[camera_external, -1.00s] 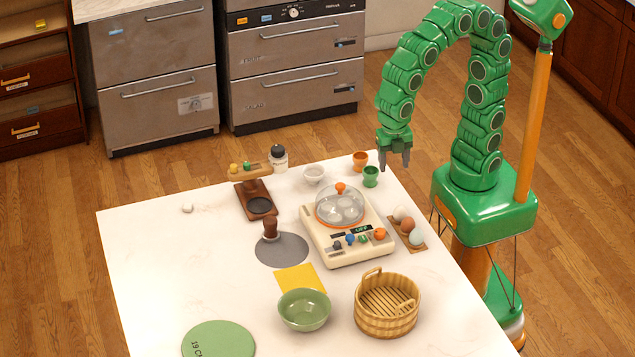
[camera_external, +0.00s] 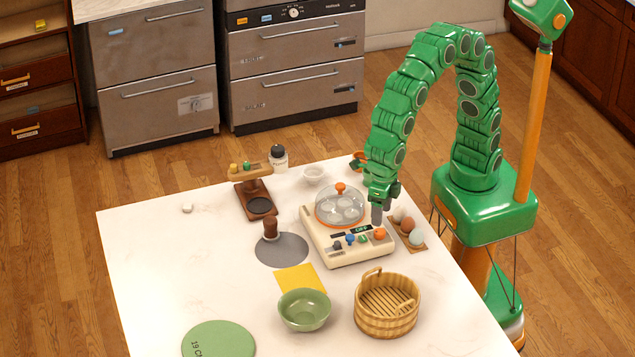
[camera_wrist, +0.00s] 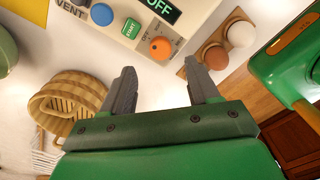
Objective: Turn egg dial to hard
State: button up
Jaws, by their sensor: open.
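The egg cooker (camera_external: 350,250) is a cream box with a clear domed lid and an orange knob on top, standing on the white table. Its orange egg dial (camera_external: 380,234) is at the right end of the front panel; in the wrist view the orange dial (camera_wrist: 161,48) has small lettering around it. In the external view my gripper (camera_external: 377,214) hangs close above the dial's side of the cooker.
Eggs in a wooden holder (camera_external: 418,246) stand just right of the cooker. A wicker basket (camera_external: 388,318) and a green bowl (camera_external: 304,310) are in front. A blue knob (camera_wrist: 102,14) and green START button (camera_wrist: 131,28) sit beside the dial. The table's left side is mostly clear.

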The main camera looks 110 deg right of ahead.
aim_at(380, 231)
jog(key=shift+f, duration=3.2)
jog(key=c, duration=1)
